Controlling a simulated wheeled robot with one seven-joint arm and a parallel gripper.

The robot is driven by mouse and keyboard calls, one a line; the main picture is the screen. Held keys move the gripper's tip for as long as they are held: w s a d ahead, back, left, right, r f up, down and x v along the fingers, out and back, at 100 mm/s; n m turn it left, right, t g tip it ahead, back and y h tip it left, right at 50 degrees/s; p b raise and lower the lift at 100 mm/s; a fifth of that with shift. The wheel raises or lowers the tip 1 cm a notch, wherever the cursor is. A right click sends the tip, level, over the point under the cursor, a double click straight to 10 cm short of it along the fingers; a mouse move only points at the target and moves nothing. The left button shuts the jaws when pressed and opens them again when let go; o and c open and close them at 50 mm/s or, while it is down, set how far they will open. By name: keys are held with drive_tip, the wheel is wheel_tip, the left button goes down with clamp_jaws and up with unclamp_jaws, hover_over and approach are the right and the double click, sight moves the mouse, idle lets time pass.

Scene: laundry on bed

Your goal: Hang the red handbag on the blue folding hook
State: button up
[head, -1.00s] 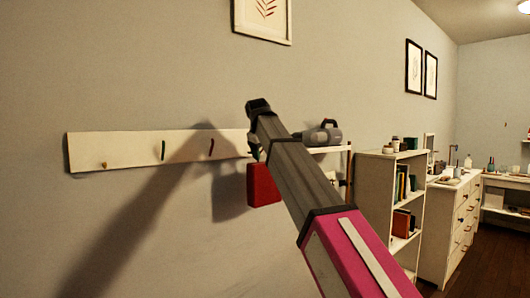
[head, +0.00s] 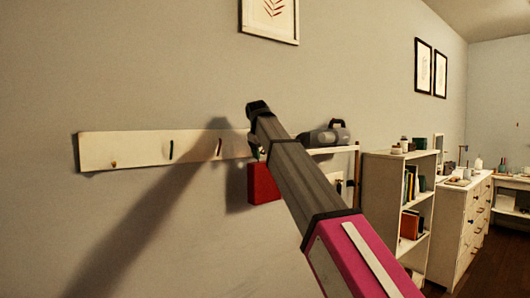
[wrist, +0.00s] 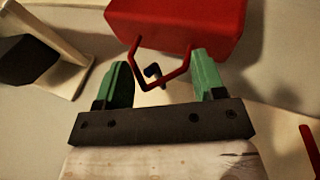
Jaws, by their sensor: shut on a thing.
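The red handbag (head: 263,183) hangs close to the wall below the right part of the rack, partly hidden by my arm. In the wrist view its red body (wrist: 180,20) is at the top, and its handle (wrist: 146,86) loops between my green fingers. My gripper (wrist: 162,82) is shut on the handbag by its handle. The blue folding hook (wrist: 153,72) shows small and dark between the fingers, framed by the handle loop. I cannot tell whether the handle is around it or only in front of it. In the head view my arm hides this hook.
The pale wall rack (head: 125,150) carries a yellow, a dark green and a red hook left of my arm. A shelf with a grey speaker-like object (head: 325,136) is just right of the bag. A bookcase (head: 385,190) and dresser (head: 462,215) stand farther right.

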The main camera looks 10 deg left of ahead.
drive_tip(key=shift+w+a, duration=0.65)
drive_tip(key=shift+a, duration=0.05)
drive_tip(key=shift+w+a+f, duration=0.35)
drive_tip(key=shift+a+f, duration=0.05)
drive_tip(key=shift+f, duration=0.15)
drive_tip(key=o, duration=1.6)
drive_tip(key=shift+f, duration=0.1)
drive_tip(key=shift+o, duration=0.2)
